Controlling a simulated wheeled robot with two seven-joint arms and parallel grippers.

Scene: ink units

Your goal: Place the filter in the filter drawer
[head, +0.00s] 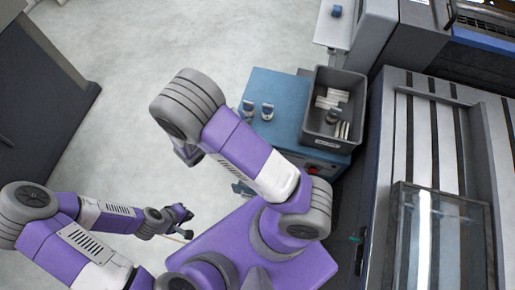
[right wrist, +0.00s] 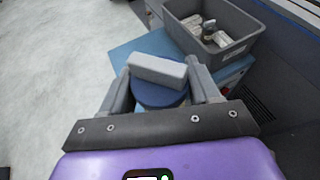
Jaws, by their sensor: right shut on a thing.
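My right gripper (right wrist: 158,72) is shut on the filter, which shows a pale grey bar (right wrist: 158,68) above a round dark blue body (right wrist: 157,94) between the two fingers in the right wrist view. In the head view my right arm covers that hand, and the held filter does not show clearly. My left gripper (head: 180,217) is low at the left in the head view, over the floor; it is too small to tell whether it is open. I cannot make out a filter drawer in either view.
A blue cabinet (head: 283,92) carries a grey bin (head: 318,131) with several white pieces. A large machine (head: 384,160) with a glass cover fills the right side.

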